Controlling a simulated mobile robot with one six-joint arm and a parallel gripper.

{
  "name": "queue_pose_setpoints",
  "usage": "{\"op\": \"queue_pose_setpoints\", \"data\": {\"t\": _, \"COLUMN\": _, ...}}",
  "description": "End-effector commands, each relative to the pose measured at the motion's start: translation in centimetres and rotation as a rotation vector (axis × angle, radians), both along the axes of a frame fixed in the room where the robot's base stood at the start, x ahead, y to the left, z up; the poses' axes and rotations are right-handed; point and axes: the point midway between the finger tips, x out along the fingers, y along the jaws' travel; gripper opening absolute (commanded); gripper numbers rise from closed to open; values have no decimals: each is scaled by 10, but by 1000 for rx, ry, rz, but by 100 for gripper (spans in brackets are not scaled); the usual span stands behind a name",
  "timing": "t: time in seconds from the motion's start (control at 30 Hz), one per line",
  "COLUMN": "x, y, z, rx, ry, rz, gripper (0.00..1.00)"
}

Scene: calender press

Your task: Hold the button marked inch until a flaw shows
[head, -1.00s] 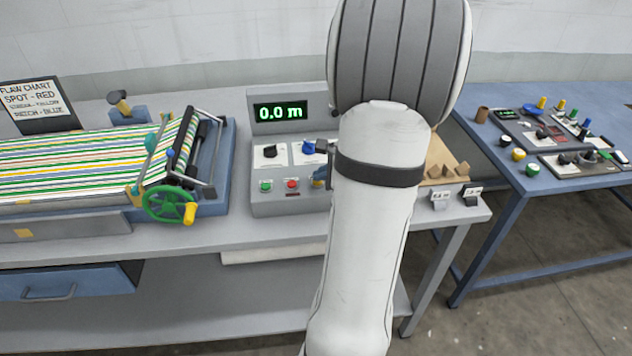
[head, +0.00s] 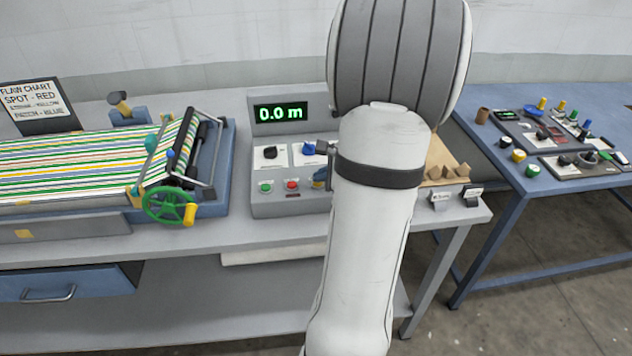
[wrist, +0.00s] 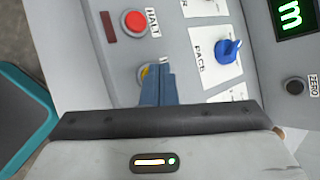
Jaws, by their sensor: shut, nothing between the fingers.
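The grey control box (head: 262,207) shows 0.0 m on its green display (head: 281,112). In the wrist view, a yellow button (wrist: 144,74) is partly hidden behind my shut, empty blue fingers (wrist: 158,82); its label is mostly covered. The fingertips are at this button, but I cannot tell whether it is pressed. In the head view, my gripper (head: 320,178) is at the box's right side, mostly behind my arm. The striped web (head: 75,165) lies left, under black rollers (head: 185,150). A small blue patch (head: 170,154) shows beside the rollers, too small to identify.
A red HALT button (wrist: 134,22), blue PACE knob (wrist: 228,48) and black ZERO button (wrist: 294,85) are close to my fingers. A flaw chart (head: 35,103) stands at the left. A green handwheel (head: 168,206) is at the web's end. A blue table (head: 590,195) stands right.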

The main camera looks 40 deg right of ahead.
Motion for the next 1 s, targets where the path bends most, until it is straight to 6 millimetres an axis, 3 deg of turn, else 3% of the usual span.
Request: {"op": "queue_pose_setpoints", "data": {"t": 1.0, "x": 0, "y": 0, "z": 20, "rx": 0, "ry": 0, "rz": 0, "gripper": 0}}
